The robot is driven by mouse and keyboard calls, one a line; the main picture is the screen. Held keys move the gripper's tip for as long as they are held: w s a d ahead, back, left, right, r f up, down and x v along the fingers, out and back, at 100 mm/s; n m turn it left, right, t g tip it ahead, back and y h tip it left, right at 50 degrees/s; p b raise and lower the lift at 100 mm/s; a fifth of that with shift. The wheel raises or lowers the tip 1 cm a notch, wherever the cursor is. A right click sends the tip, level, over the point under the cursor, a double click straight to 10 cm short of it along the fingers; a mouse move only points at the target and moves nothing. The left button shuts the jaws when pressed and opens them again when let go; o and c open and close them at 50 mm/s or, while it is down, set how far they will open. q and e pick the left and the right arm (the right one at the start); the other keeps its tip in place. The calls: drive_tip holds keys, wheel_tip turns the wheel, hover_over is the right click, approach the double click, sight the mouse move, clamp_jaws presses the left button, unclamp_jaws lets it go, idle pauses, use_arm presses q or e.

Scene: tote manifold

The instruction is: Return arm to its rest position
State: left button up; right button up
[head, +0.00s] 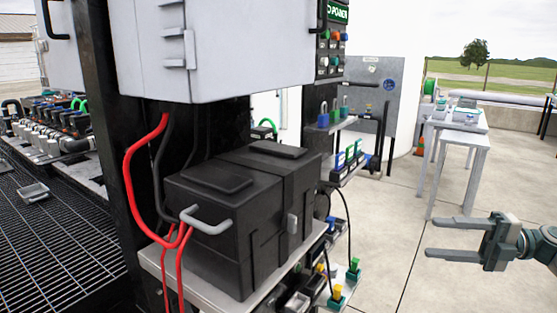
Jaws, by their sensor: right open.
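My right gripper (455,238) comes in from the right edge of the head view. Its two grey fingers are apart and point left, with nothing between them. It is held over the concrete floor, clear of the black box and of the white table. My left gripper does not show.
A black box (225,240) with a grey handle sits on a shelf under a grey cabinet (240,50). Red cables (130,170) hang at its left. A white table (465,138) stands behind my right gripper. The concrete floor (400,200) between them is open.

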drive_tip(key=w+a+f+m+t, duration=0.4)
drive_tip(key=a+f+m+t, duration=0.5)
drive_tip(key=a, duration=0.1)
drive_tip(key=s+a+f+m+t+h, duration=0.2)
drive_tip(key=f+m+t+h, duration=0.1)
drive_tip(key=f+m+h, duration=0.3)
drive_tip(key=s+a+f+m+t+h, duration=0.1)
drive_tip(key=s+f+m+t+h, duration=0.1)
drive_tip(key=f+m+h, duration=0.45)
drive_tip(key=s+a+f+m+g+h, duration=0.2)
drive_tip(key=s+f+m+g+h, duration=0.35)
drive_tip(key=s+f, duration=1.15)
drive_tip(key=s+a+f+m+g+y, duration=0.1)
drive_tip(key=s+f+m+g, duration=0.15)
drive_tip(key=s, duration=0.65)
drive_tip(key=s+a+f+m+g+y, duration=0.1)
drive_tip(key=s+f+m+g, duration=0.2)
drive_tip(key=s, duration=0.6)
use_arm(q)
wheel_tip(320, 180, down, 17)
drive_tip(key=p, duration=1.3)
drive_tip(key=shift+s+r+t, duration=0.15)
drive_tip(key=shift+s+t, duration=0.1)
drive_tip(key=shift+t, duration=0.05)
use_arm(e)
wheel_tip(320, 180, down, 17)
drive_tip(key=n+g, duration=0.1)
drive_tip(key=shift+s+d, duration=0.25)
drive_tip(key=shift+s, duration=0.2)
